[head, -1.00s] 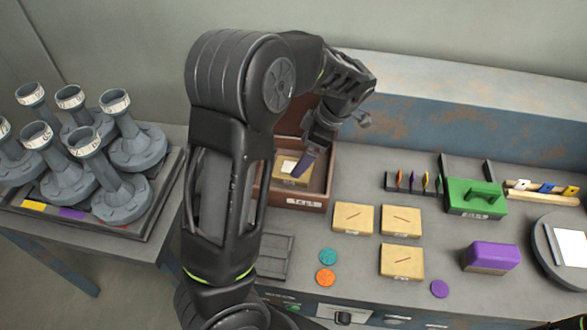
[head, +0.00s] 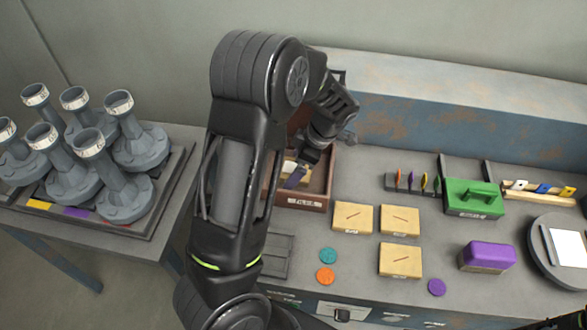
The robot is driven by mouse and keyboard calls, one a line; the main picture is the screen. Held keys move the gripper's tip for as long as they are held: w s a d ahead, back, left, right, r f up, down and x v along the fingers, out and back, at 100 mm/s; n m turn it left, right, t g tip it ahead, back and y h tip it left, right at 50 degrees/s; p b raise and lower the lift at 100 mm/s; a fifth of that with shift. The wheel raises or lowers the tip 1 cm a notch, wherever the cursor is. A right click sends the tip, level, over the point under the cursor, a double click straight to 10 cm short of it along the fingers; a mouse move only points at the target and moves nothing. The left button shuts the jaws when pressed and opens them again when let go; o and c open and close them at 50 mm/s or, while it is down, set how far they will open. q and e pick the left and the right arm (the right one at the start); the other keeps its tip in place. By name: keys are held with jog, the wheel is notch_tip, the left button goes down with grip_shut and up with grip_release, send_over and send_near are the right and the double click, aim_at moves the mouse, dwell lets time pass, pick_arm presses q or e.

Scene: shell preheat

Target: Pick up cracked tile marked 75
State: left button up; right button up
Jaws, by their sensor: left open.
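Three tan tiles, each with a dark crack line, lie flat on the bench: a back left tile (head: 352,217), a back right tile (head: 400,220) and a front tile (head: 400,260). Their printed marks are too small to read, so I cannot tell which is 75.
Teal (head: 328,255), orange (head: 326,276) and purple (head: 437,287) discs lie near the tiles. A green-handled block (head: 474,198), a purple block (head: 487,257) and a round plate (head: 550,240) stand right. Several grey pedestals (head: 124,195) fill the left table.

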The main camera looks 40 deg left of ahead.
pick_arm(q)
jog(key=shift+f+b, duration=0.15)
jog(key=shift+b, duration=0.15)
dwell(0.7)
jog(key=c, duration=1.8)
jog(key=shift+r+p, duration=0.2)
jog(key=shift+p, duration=0.15)
notch_tip(320, 180, up, 28)
jog(key=p, duration=0.6)
